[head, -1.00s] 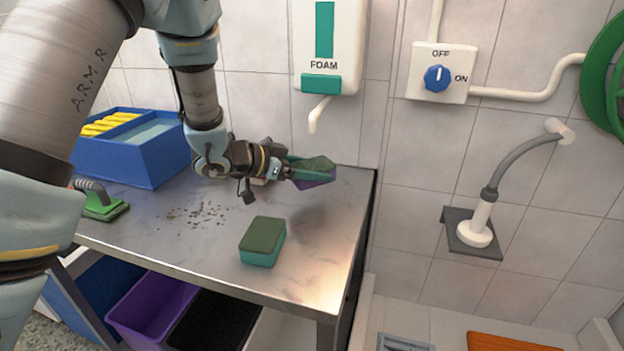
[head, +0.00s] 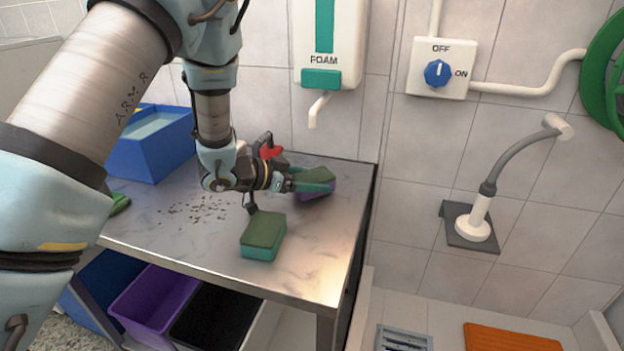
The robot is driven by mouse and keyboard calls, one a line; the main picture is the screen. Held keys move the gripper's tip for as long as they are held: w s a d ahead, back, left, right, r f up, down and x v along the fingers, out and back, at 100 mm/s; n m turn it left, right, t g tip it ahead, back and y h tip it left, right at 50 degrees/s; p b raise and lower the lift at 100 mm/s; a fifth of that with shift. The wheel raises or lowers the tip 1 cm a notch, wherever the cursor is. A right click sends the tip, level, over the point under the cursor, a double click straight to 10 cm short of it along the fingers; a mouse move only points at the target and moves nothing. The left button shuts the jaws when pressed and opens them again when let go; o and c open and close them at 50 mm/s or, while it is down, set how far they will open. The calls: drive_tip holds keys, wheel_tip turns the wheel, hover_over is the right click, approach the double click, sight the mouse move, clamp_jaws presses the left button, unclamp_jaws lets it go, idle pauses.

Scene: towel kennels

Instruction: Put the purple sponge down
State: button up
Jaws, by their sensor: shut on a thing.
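The purple sponge (head: 322,188), with a dark green top, is near the back right of the metal table (head: 190,240). My gripper (head: 312,186) reaches it from the left and is shut on it. The fingers cover part of its sides. The sponge is level and very low over the table; I cannot tell whether its underside touches the surface.
A teal sponge with a green top (head: 263,236) lies in front of my gripper. Dark crumbs (head: 200,208) lie to its left. A blue bin (head: 150,145) stands at the back left. The foam dispenser (head: 330,45) hangs above.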

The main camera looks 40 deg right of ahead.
drive_tip(key=shift+s+a+f, duration=0.1)
drive_tip(key=shift+f, duration=0.2)
drive_tip(key=o, duration=0.9)
drive_tip(key=shift+o, duration=1.2)
drive_tip(key=shift+f, duration=0.15)
drive_tip(key=shift+r+p, duration=0.3)
drive_tip(key=shift+r, duration=0.25)
drive_tip(key=v, duration=0.4)
drive_tip(key=b+v, duration=0.1)
drive_tip(key=v, duration=0.3)
drive_tip(key=b+v, duration=0.1)
drive_tip(key=v, duration=0.3)
drive_tip(key=shift+r, duration=0.3)
